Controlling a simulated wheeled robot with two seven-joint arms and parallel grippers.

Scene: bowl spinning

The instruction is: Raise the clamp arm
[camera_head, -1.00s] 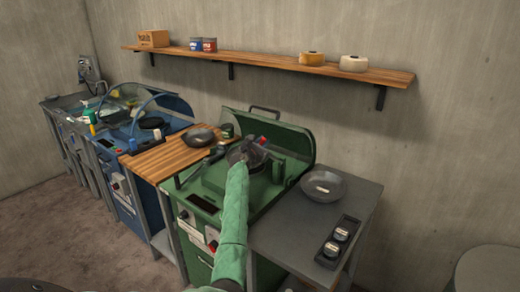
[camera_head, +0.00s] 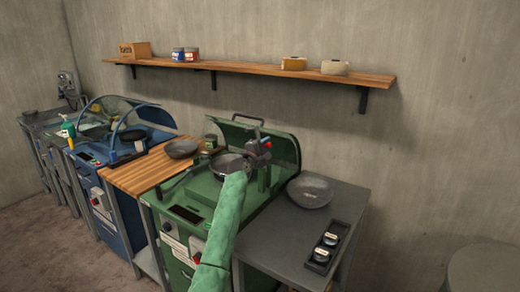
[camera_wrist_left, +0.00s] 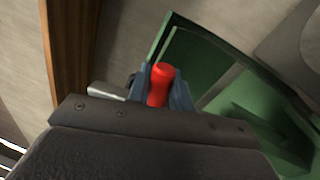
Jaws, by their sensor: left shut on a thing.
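The green machine (camera_head: 190,232) stands in the middle of the head view with its lid (camera_head: 238,133) up. A dark round bowl (camera_head: 229,165) sits in its well. My left gripper (camera_head: 258,152) is above the machine at the bowl's right side, shut on the red knob (camera_head: 267,143) of the clamp arm. The red knob (camera_wrist_left: 160,84) also shows between the fingers in the left wrist view. A short metal rod (camera_wrist_left: 106,92) shows beside them. My gripper and sleeve hide most of the clamp arm, so its angle is hard to tell. My right gripper is not in view.
A grey side table (camera_head: 285,240) at the right holds a grey bowl (camera_head: 310,191) and a black tray (camera_head: 327,245) with two jars. A wooden board (camera_head: 140,178) with a dark pan (camera_head: 181,148) lies left, before a blue machine (camera_head: 100,200). A shelf (camera_head: 245,70) is above.

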